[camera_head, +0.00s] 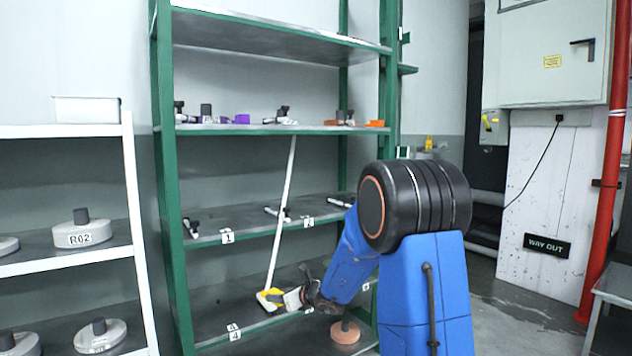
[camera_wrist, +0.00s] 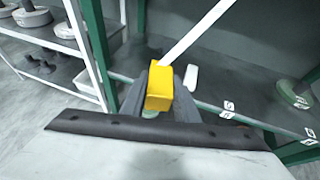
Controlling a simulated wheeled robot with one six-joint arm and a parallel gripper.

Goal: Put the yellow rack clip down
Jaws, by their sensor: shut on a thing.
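In the wrist view the clip (camera_wrist: 159,86) is a yellow block between the two grey fingers. My gripper (camera_head: 284,298) reaches it from the right and is shut on it. In the wrist view my gripper (camera_wrist: 160,104) hides the clip's sides. A long white bar (camera_head: 282,210) rises from the clip, leaning slightly right at its top. I cannot tell whether the clip touches the shelf.
The green rack (camera_head: 166,170) has a middle shelf with tags and small black-and-white fittings, and an upper shelf with purple and orange pieces. A reddish disc (camera_head: 345,332) sits low near my arm. A white rack (camera_head: 140,240) with grey round weights stands left. A red pipe (camera_head: 604,165) stands right.

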